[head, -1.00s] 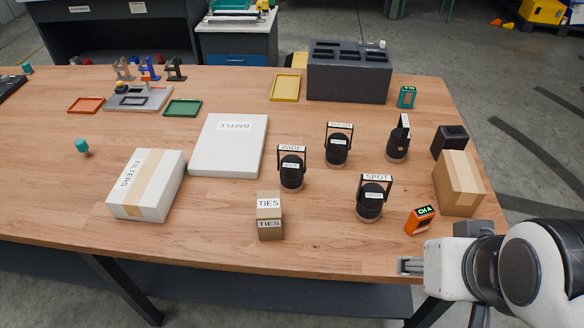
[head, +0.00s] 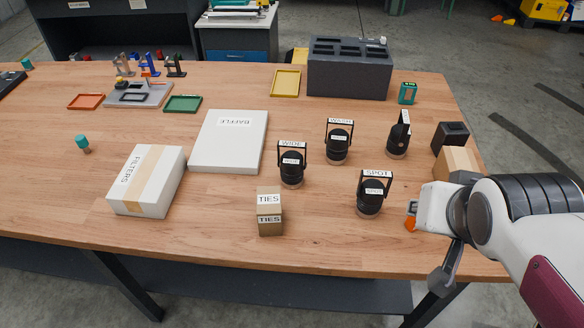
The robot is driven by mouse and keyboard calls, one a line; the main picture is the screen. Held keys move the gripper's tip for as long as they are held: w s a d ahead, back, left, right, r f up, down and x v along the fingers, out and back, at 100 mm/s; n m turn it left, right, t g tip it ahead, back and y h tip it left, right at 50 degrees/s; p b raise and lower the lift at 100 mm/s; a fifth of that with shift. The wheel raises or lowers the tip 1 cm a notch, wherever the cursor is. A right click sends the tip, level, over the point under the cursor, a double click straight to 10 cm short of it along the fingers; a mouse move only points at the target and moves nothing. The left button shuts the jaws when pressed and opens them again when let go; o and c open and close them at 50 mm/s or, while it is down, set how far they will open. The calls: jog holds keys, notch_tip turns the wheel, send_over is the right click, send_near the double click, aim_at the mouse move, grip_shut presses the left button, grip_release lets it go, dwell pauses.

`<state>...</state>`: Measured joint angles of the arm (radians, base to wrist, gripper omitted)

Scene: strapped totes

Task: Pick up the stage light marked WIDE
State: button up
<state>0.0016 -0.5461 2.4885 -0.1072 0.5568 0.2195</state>
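The stage light marked WIDE (head: 291,170) stands upright near the middle of the table, a black round body with a white-labelled bracket over it. A similar light (head: 338,147) stands behind it to the right, its label hard to read. One marked SPOT (head: 369,198) stands at front right. Another light (head: 398,138) is turned so that its label faces aside. My gripper (head: 446,272) is at the front right edge of the table, well right of the WIDE light and touching none of the lights. Its fingers are seen edge-on, so their opening is hidden.
The TIES box (head: 269,212) stands in front of the WIDE light. The flat BAFFLE box (head: 228,155) and FILTERS box (head: 146,182) lie to the left. A dark slotted case (head: 348,75) is behind. My arm partly covers a cardboard box (head: 456,162) and an orange item (head: 411,217).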

jog(key=w+a+f+t, duration=0.1)
jog(key=w, duration=0.5)
jog(key=w+a+f+m+t+y, duration=0.1)
jog(key=w, duration=0.5)
jog(key=w+a+f+m+t+y, duration=0.1)
jog(key=w+a+t, duration=0.1)
jog(key=w, duration=0.4)
jog(key=shift+f, duration=0.35)
jog(key=w+a+f+m+t+y, duration=0.1)
jog(key=w+a+f+y, duration=0.3)
jog(key=w+a, duration=0.15)
jog(key=m+y, duration=0.5)
jog(key=y, duration=0.2)
send_near(292, 144)
jog(key=shift+w+a+f+t, duration=0.2)
jog(key=shift+w+a+f, duration=0.1)
jog(key=shift+a, duration=0.2)
jog(key=shift+w+a+f+t, duration=0.2)
jog(key=shift+w+a, duration=0.1)
jog(key=shift+a, duration=0.15)
jog(key=shift+x, duration=1.3)
jog(key=shift+x, duration=2.6)
